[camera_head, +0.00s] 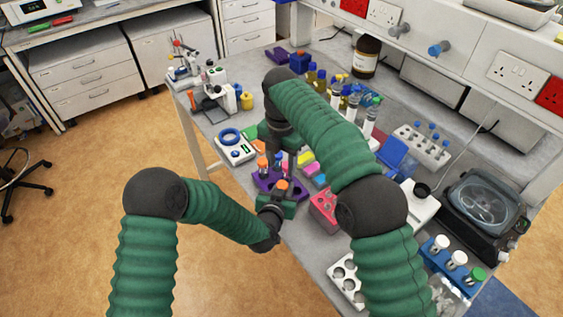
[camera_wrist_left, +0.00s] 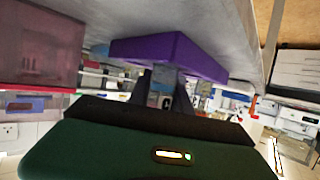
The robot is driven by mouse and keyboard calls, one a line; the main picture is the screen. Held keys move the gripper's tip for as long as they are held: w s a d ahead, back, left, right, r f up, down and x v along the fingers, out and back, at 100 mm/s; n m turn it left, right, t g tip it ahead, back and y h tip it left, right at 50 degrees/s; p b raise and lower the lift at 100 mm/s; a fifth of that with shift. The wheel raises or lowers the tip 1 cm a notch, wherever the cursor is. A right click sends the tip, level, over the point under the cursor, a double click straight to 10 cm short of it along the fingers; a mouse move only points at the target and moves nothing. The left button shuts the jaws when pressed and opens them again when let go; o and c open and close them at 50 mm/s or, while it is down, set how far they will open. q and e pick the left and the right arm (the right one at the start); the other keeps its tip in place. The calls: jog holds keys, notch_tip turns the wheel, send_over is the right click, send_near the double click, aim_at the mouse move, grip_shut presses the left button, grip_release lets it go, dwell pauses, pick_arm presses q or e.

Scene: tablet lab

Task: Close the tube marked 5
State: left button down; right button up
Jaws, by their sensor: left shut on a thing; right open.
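A purple rack (camera_head: 265,183) stands on the bench and holds orange-capped tubes (camera_head: 262,163). My left gripper (camera_head: 281,196) is at the rack's near side, shut on a tube whose orange cap (camera_head: 282,184) shows above it. In the left wrist view this tube (camera_wrist_left: 163,88) sits between the two dark fingers, with the purple rack (camera_wrist_left: 165,48) right beside it. I cannot read its mark. My right gripper (camera_head: 286,155) is open above the far side of the rack, close to the caps; its fingertips are partly hidden by its own arm.
A pink rack (camera_head: 323,212) stands right of the purple one. Bottles and a tube rack (camera_head: 423,150) fill the back; a dark lidded machine (camera_head: 482,212) stands at right.

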aim_at(281, 184)
jog(key=shift+f, duration=0.1)
notch_tip(281, 184, down, 8)
jog(key=shift+r, duration=0.1)
dwell(0.3)
grip_shut()
jog(key=m, duration=0.3)
jog(key=shift+w+m, duration=0.1)
jog(key=shift+m, duration=0.2)
jog(key=shift+a, duration=0.1)
jog(key=shift+c, duration=0.2)
grip_release()
jog(key=shift+o, duration=0.5)
